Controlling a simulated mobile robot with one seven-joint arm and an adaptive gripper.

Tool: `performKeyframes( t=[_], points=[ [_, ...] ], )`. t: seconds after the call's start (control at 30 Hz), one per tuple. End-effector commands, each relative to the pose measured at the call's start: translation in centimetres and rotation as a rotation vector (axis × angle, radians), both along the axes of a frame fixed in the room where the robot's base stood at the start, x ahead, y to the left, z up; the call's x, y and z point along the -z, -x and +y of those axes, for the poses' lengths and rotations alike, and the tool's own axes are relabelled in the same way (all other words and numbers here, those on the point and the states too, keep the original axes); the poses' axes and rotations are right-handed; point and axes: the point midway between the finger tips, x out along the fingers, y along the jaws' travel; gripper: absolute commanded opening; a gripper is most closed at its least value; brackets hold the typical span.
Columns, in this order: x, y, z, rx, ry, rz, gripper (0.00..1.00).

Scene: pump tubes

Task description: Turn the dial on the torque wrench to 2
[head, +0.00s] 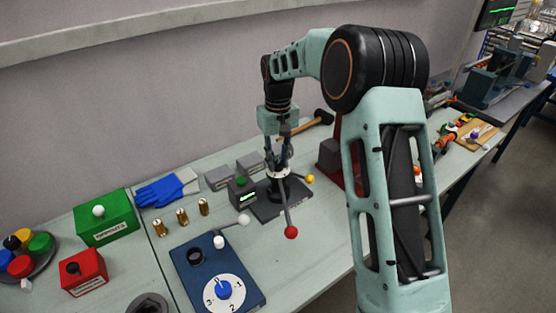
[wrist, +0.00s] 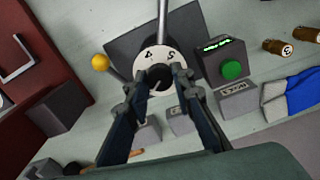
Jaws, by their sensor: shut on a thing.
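My gripper (head: 279,160) points down from above. In the wrist view my gripper (wrist: 158,80) has its fingers on both sides of the dark dial knob (wrist: 159,76) in the disc's middle, shut on it. No pointer mark is readable.
A small box with a green display (head: 246,198) and green button stands left of the wrench. Grey blocks (head: 219,178) and a hammer (head: 315,120) lie behind. A blue panel (head: 187,246) with a numbered knob is at front; brass weights (head: 182,217) stand nearby.

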Motion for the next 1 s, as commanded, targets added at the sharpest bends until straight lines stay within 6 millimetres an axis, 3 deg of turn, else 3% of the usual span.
performKeyframes(
  t=[0.03, 0.07, 0.2, 0.57, 1.0],
  points=[
    [-0.2, -0.1, 0.0, 0.0, -0.001, -0.005, 0.0],
    [-0.2, -0.1, 0.0, 0.0, -0.001, -0.005, 0.25],
    [-0.1, -0.1, 0.0, 0.001, 0.0, -0.003, 0.4],
    [-0.7, -0.1, 0.0, 0.001, -0.001, -0.004, 0.4],
    [-9.1, -0.2, 0.0, 0.001, -0.001, -0.006, 0.4]
  ],
)
